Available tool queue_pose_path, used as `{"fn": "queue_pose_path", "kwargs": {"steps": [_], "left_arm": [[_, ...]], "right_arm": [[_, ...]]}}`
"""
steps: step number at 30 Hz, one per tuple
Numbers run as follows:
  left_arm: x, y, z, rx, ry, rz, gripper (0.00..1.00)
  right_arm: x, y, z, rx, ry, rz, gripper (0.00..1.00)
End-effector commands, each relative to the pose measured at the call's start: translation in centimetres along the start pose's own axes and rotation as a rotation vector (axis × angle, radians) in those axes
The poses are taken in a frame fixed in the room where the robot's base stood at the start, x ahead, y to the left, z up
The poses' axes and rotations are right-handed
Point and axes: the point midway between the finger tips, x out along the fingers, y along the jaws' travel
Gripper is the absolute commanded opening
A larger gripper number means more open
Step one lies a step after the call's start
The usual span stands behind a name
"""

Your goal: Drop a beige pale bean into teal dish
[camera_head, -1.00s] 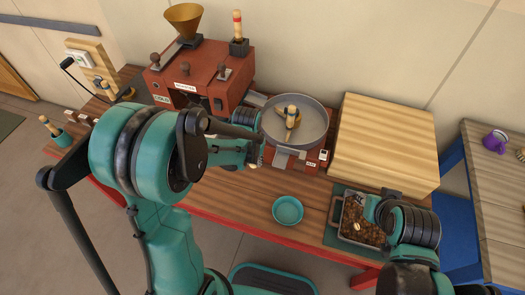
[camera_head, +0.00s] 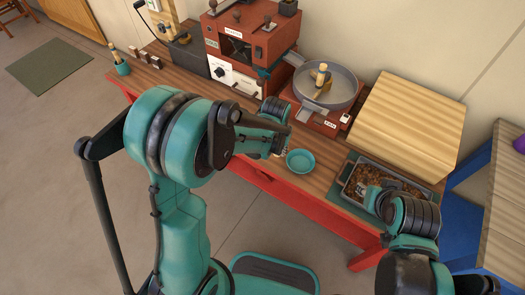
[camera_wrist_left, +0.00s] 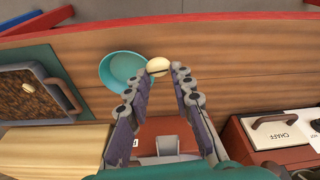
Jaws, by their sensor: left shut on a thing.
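The teal dish (camera_head: 300,161) sits on the wooden table near its front edge. It also shows in the left wrist view (camera_wrist_left: 121,72), and it looks empty. My left gripper (camera_head: 281,152) is just left of the dish in the head view. In the left wrist view, my left gripper (camera_wrist_left: 163,69) is shut on a beige pale bean (camera_wrist_left: 158,64) at its fingertips, close beside the dish's rim. My right gripper (camera_head: 374,196) is over the bean tray (camera_head: 346,180); its fingers are too small and hidden to judge. Another pale bean (camera_wrist_left: 28,88) lies among the brown beans.
A red roaster (camera_head: 245,45) and a round grey pan (camera_head: 328,88) stand behind the dish. A wooden box (camera_head: 408,115) is at the back right. The tabletop (camera_wrist_left: 215,80) beside the dish is clear in the wrist view.

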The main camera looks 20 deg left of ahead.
Motion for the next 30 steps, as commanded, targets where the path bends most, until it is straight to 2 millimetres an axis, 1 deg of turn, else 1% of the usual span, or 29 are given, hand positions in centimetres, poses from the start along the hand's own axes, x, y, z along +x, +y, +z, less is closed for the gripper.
{"fn": "queue_pose_path", "kwargs": {"steps": [1, 10, 12, 14, 18, 30], "left_arm": [[0.5, 1.0, -0.5, 0.018, 0.004, 0.004, 0.0], [2.5, 6.7, -3.0, 0.116, 0.027, 0.024, 0.0], [2.9, 7.8, -3.3, 0.134, 0.032, 0.028, 0.0], [3.1, 8.5, -3.6, 0.145, 0.034, 0.03, 0.0], [3.2, 9.1, -3.8, 0.154, 0.037, 0.032, 0.0], [3.2, 9.0, -3.8, 0.153, 0.057, 0.032, 0.0]], "right_arm": [[0.3, 0.0, 0.2, 0.0, 0.0, 0.0, 0.29], [1.1, 0.0, 0.8, 0.0, 0.0, 0.0, 0.29], [1.3, 0.0, 0.9, 0.0, 0.0, 0.0, 0.29], [1.3, 0.0, 1.0, 0.0, 0.0, 0.0, 0.29], [1.4, 0.0, 1.0, 0.0, 0.0, 0.0, 0.29], [1.6, 0.0, 1.2, 0.0, 0.0, 0.0, 0.29]]}}
